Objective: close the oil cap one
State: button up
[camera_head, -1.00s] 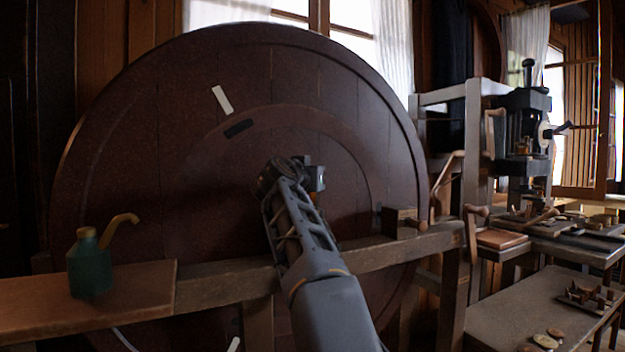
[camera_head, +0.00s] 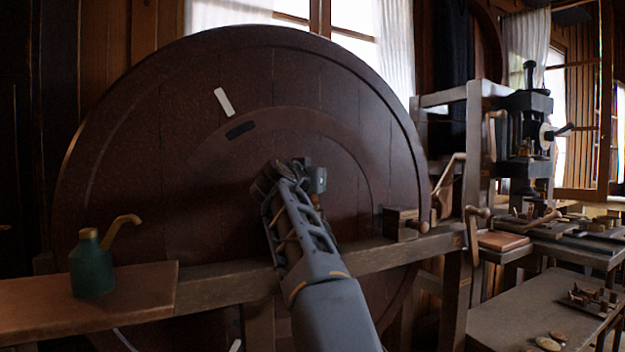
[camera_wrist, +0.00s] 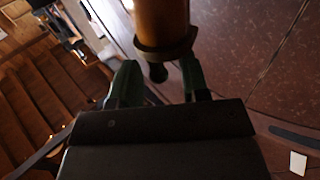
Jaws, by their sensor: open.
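In the wrist view, an orange-brown cylinder (camera_wrist: 162,20) with a wider brown collar at its end reaches down from the top edge. A small dark knob (camera_wrist: 158,73) shows just below the collar. I cannot tell for certain which part is the oil cap. My gripper (camera_wrist: 160,80) has two green fingers, spread apart, one on each side of the knob, with gaps visible. In the head view, my gripper (camera_head: 294,175) is in front of the large dark wheel (camera_head: 180,130), and my arm hides the wheel's centre.
A green oil can (camera_head: 92,268) with a brass-coloured spout stands on a wooden board (camera_head: 140,288) at left. A wooden beam (camera_head: 385,255) crosses before the wheel, with a small wooden box (camera_head: 400,223) on it. A press (camera_head: 527,120) and cluttered benches stand at right.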

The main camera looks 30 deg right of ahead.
jog(key=b+v, duration=0.2)
jog(key=v, duration=1.1)
jog(key=shift+s+a, duration=0.2)
jog(key=shift+a, duration=0.05)
jog(key=s+a+f+n+g+y+p, duration=0.3)
jog(key=s+a+f+n+y+p, duration=0.2)
jog(key=p, duration=1)
jog(key=s+a+f+n+g+y+p, duration=0.4)
jog(key=s+f+y+p, duration=0.5)
jog(key=p, duration=0.7)
notch_tip(320, 180, down, 3)
jog(key=a+n, duration=0.1)
jog(key=a, duration=0.1)
jog(key=shift+s+a+n+y, duration=0.25)
jog(key=shift+a+n+y, duration=0.05)
jog(key=shift+n, duration=0.1)
